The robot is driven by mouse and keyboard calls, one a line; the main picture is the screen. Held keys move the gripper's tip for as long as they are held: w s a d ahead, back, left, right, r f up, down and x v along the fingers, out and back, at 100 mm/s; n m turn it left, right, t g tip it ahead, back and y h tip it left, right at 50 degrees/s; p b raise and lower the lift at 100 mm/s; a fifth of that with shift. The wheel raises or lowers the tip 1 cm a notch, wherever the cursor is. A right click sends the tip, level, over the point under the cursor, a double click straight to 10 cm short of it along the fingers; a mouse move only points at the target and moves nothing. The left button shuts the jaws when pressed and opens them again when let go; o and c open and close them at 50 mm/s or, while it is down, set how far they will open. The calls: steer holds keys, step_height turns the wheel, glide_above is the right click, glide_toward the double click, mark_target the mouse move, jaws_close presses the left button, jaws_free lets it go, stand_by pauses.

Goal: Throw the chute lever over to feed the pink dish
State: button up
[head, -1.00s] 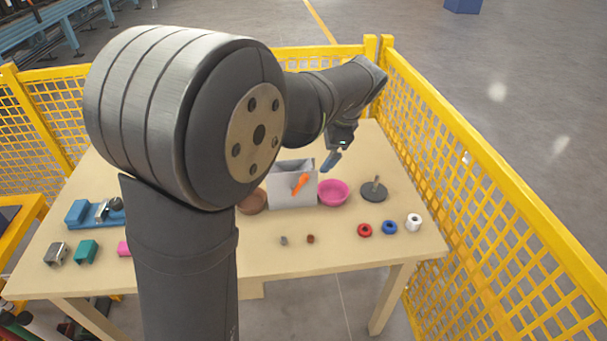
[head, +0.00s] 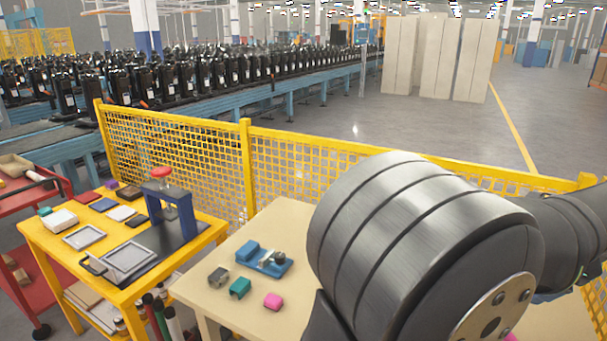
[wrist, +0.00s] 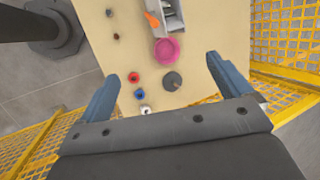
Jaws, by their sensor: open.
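In the wrist view, the orange chute lever (wrist: 152,20) sits on the side of the grey chute box (wrist: 172,14) at the top of the picture. The pink dish (wrist: 167,51) stands right beside the box. My gripper (wrist: 165,80) is open and empty, its two blue fingers wide apart, high above the table. The lever and dish lie ahead of the fingers, apart from them. In the head view now, my arm hides the chute, and the gripper is out of sight.
The table (head: 215,294) holds a blue fixture (head: 264,259) and small blocks. A peg on a dark disc (wrist: 172,81) and red, blue and white rings (wrist: 134,77) lie near the dish. Yellow mesh fencing (head: 330,165) borders the table. A yellow cart (head: 60,262) stands at left.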

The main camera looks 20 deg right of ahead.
steer(key=c, duration=1.1)
steer(key=w+d+f+n+g+y, duration=0.1)
steer(key=w+d+f+n+y, duration=0.2)
steer(key=n, duration=0.7)
steer(key=w+d+f+n+g+y, duration=0.1)
steer(key=w+d+f+n+y, duration=0.15)
steer(key=d+n, duration=0.45)
steer(key=w+a+f, duration=0.1)
steer(key=a+f, duration=0.1)
steer(key=f, duration=0.3)
steer(key=w+a+f+n, duration=0.1)
steer(key=a+f, duration=0.2)
steer(key=f, duration=0.2)
steer(key=w+a+f+n, duration=0.1)
steer(key=a+f, duration=0.2)
steer(key=f, duration=0.3)
steer(key=shift+w+a+h, duration=0.2)
steer(key=shift+w+h, duration=0.15)
steer(key=shift+w, duration=0.05)
jaws_close()
